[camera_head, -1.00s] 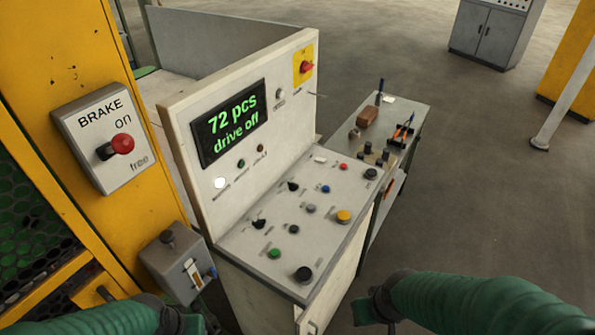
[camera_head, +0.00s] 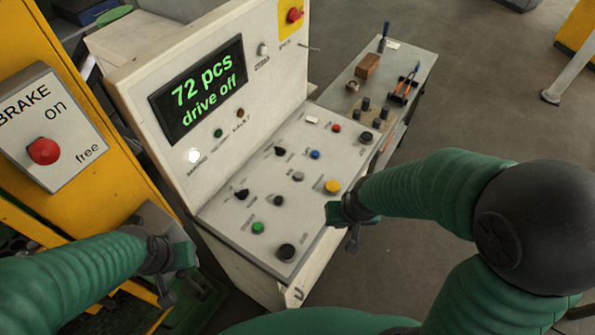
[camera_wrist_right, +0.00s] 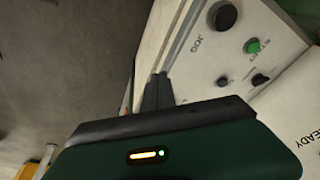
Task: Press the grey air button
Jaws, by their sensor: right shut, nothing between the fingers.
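The sloped control desk (camera_head: 225,222) carries several coloured buttons. A small grey button (camera_head: 297,176) sits mid-desk, left of the yellow button (camera_head: 332,187); a darker grey one (camera_head: 278,200) is nearer. Their labels are too small to read, so I cannot tell which is the air button. My right gripper (camera_head: 333,213) is shut and empty, by the desk's right edge below the yellow button. In the right wrist view its fingers (camera_wrist_right: 157,92) show beside the desk edge, apart from the buttons. My left gripper (camera_head: 185,256) is left of the desk; its jaws are unclear.
A black button (camera_head: 287,252), marked JOG in the right wrist view, and a green button (camera_head: 258,228) are at the near end. The upright display (camera_head: 197,90) reads "72 pcs drive off". The brake box (camera_head: 52,130) is left. A side table (camera_head: 405,62) holds tools.

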